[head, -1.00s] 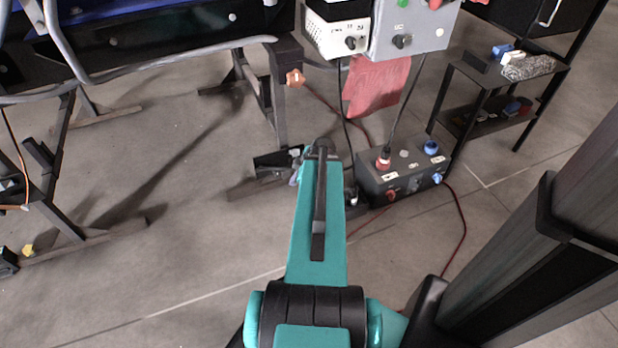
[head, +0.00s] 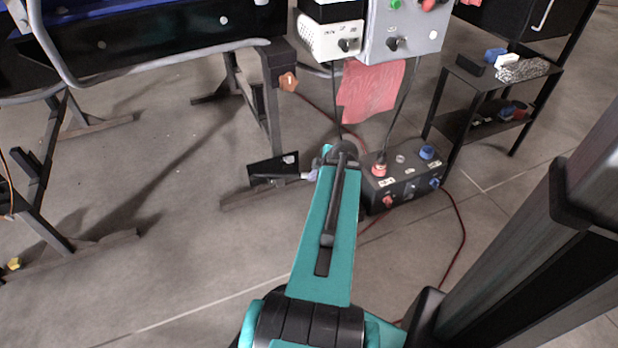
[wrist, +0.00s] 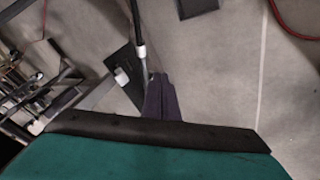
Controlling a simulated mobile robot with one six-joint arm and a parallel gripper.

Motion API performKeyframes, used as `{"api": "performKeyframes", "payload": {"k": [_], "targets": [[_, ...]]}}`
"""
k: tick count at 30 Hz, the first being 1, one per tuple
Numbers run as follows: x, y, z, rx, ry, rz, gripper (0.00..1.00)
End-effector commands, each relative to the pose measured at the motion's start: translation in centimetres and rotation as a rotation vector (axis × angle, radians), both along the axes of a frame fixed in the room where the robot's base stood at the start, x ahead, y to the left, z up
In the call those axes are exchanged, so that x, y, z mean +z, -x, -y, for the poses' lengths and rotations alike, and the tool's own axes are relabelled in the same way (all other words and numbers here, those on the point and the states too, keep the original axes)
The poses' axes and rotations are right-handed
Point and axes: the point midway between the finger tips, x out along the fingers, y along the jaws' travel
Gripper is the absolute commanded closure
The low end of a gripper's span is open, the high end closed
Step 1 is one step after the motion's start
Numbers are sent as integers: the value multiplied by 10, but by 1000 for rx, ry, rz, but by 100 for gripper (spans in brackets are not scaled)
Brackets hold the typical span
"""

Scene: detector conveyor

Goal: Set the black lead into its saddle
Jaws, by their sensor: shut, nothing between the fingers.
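The black lead (head: 337,100) hangs from the white box in the head view and goes out of sight behind my arm. In the wrist view a dark lead (wrist: 134,22) with a pale sleeve (wrist: 141,51) runs down to just beside my fingertips. My gripper (wrist: 161,78) is shut and empty, and its tips look close to the lead's lower end; I cannot tell whether they touch. A black plate (wrist: 119,62) with a small white block (wrist: 122,76), possibly the saddle, lies left of the fingers. The plate (head: 268,170) also shows in the head view, low by the stand's foot.
A grey control box (head: 408,32) and a red cloth (head: 370,92) hang above. A dark box with plugs (head: 405,185) stands on the floor to the right, with a red cable (head: 463,225) beside it. A black shelf (head: 480,85) is farther right. The left floor is mostly clear.

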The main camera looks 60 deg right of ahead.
Motion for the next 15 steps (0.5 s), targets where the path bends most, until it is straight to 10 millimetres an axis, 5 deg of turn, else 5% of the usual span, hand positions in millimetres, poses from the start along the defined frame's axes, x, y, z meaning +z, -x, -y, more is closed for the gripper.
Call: {"api": "performKeyframes", "payload": {"k": [15], "targets": [[-57,-33,14,1,-2,-1,100]]}}
